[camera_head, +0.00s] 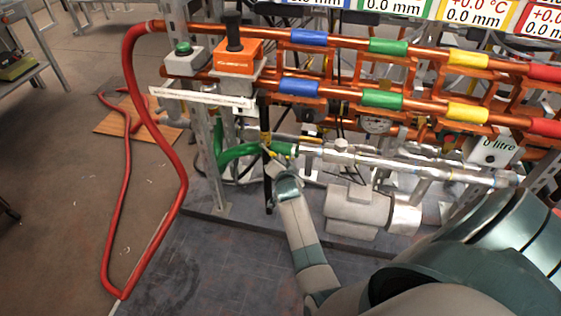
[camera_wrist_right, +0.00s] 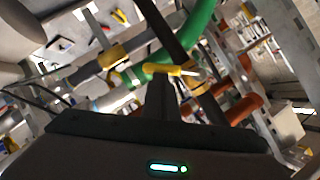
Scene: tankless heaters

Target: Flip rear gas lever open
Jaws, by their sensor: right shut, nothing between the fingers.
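A small yellow lever (camera_wrist_right: 168,70) shows in the right wrist view, just beyond my fingertips, by a dark pipe and a green hose (camera_wrist_right: 200,22). In the head view, yellow parts (camera_head: 267,139) show by the end of the green hose (camera_head: 238,153); which one is the rear gas lever I cannot tell. My right gripper (camera_head: 277,165) reaches up to this spot from below. In the right wrist view its fingers (camera_wrist_right: 161,88) are shut and empty, with the tips close to the yellow lever; whether they touch it I cannot tell. My left gripper is not in view.
Orange pipe rails (camera_head: 340,95) with coloured bands run above the gripper. A silver pipe (camera_head: 400,165) and a grey motor-like unit (camera_head: 358,208) are to the right. A red hose (camera_head: 127,190) hangs at the left.

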